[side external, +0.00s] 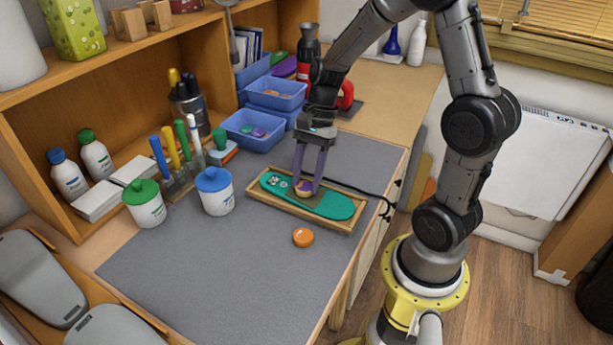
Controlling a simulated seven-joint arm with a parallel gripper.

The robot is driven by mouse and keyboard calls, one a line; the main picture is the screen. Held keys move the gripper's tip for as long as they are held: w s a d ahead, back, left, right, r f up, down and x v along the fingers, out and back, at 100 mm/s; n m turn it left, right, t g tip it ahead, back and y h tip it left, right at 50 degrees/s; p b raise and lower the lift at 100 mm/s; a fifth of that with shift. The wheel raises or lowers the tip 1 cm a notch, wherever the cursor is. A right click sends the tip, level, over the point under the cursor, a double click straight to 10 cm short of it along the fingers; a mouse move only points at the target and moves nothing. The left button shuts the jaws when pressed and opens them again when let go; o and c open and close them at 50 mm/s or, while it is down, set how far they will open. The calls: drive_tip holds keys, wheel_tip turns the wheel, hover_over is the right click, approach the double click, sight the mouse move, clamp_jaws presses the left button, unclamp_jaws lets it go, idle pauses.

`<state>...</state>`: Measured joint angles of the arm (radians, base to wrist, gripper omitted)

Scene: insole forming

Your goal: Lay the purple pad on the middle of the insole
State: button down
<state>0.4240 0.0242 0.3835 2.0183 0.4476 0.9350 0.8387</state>
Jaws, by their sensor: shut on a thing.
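The teal insole (335,205) lies in a shallow wooden tray (281,207) on the grey mat. My gripper (306,186) points down over the middle part of the insole. Its fingers are shut on a small round pad with a purple top (303,189) and a tan or yellowish side. The pad is at or just above the insole's surface; I cannot tell whether it touches. The fingers hide part of it. Small grey-white pieces (273,181) sit on the insole's left end.
An orange disc (303,237) lies on the mat in front of the tray. White jars with green (145,204) and blue (214,190) lids and a tool rack (180,174) stand left. Blue bins (252,130) stand behind. A black cable (376,197) runs right. The front mat is mostly clear.

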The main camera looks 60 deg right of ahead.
sight(306, 183)
unclamp_jaws()
idle(0.5)
drive_tip(key=shift+r, duration=0.15)
drive_tip(key=shift+r, duration=3.9)
